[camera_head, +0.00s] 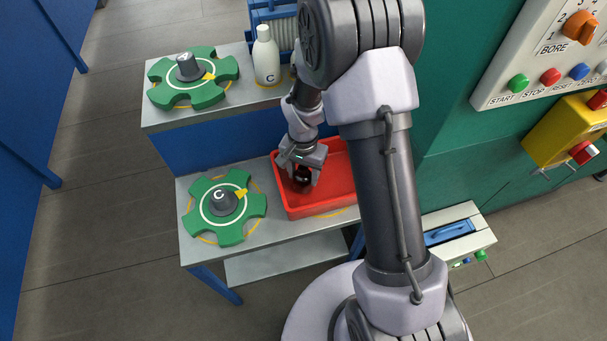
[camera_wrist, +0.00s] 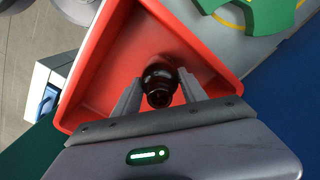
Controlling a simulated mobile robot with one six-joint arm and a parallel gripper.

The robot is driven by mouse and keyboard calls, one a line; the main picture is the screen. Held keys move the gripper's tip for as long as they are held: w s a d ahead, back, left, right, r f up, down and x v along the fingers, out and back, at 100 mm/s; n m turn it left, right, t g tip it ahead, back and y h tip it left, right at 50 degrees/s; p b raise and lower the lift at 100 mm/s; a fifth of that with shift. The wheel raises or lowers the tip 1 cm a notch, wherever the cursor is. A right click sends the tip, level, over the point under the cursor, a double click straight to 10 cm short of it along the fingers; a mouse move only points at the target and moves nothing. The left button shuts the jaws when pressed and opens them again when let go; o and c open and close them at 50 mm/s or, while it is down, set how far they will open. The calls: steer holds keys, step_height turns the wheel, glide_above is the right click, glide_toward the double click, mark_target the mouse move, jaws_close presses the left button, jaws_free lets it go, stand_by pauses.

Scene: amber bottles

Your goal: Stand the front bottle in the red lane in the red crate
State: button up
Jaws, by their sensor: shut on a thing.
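The red crate (camera_head: 331,183) stands on the lower grey shelf, and its wall also shows in the wrist view (camera_wrist: 108,40). My gripper (camera_head: 302,172) is over the left part of the crate. It is shut on a dark bottle (camera_wrist: 160,84), seen from above between the two fingers in the wrist view. In the head view the bottle (camera_head: 303,179) shows as a dark shape under the gripper, inside the crate's outline. I cannot tell whether its base touches the crate floor. No red lane can be made out.
A green star-shaped wheel marked C (camera_head: 237,228) lies left of the crate. Another green wheel (camera_head: 215,96) and a white bottle marked C (camera_head: 266,58) are on the upper shelf. A panel with buttons (camera_head: 550,77) is at the right. The crate floor around the bottle looks clear.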

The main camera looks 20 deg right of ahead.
steer(key=shift+f, duration=0.2)
steer(key=o, duration=1.4)
step_height(320, 180, up, 13)
steer(key=p, duration=0.5)
steer(key=shift+r, duration=0.15)
step_height(320, 180, up, 10)
steer(key=f+t, duration=0.1)
steer(key=t, duration=0.1)
glide_above(303, 183)
steer(key=s+a+r+n+t, duration=0.1)
steer(key=s+r, duration=0.3)
steer(key=s, duration=0.1)
steer(key=s+a+r+n+t+y, duration=0.1)
steer(key=s+r, duration=0.4)
steer(key=s, duration=0.1)
steer(key=s+r+n+t+y, duration=0.1)
steer(key=s+r, duration=0.3)
steer(key=s, duration=0.1)
steer(key=shift+s+a+r+t, duration=0.15)
steer(key=shift+s+a+t, duration=0.15)
steer(key=shift+a+t, duration=0.1)
